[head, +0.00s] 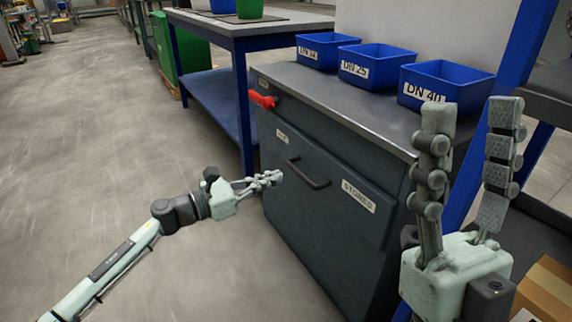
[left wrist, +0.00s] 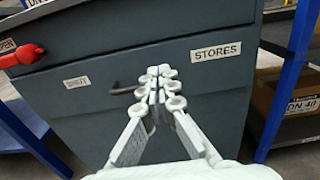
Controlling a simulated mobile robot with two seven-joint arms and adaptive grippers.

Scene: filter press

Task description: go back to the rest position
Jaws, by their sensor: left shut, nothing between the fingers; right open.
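My left gripper (head: 268,180) is in front of the dark grey cabinet (head: 345,235), near the bar handle (head: 309,174) of the drawer labelled STORES. It is shut and empty. In the left wrist view its fingertips (left wrist: 158,82) meet in front of the drawer front and overlap the right end of the handle (left wrist: 124,89). Whether they touch the handle I cannot tell. My right gripper (head: 465,170) is at the right of the head view, upright and close to the camera, with its fingers apart and nothing between them.
Blue bins labelled DN (head: 368,67) stand on the cabinet top. A red handle (head: 262,100) sticks out at its upper left corner. A workbench (head: 250,28) with blue legs stands behind it. Blue posts and a cardboard box (head: 546,290) are at the right. The floor at the left is clear.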

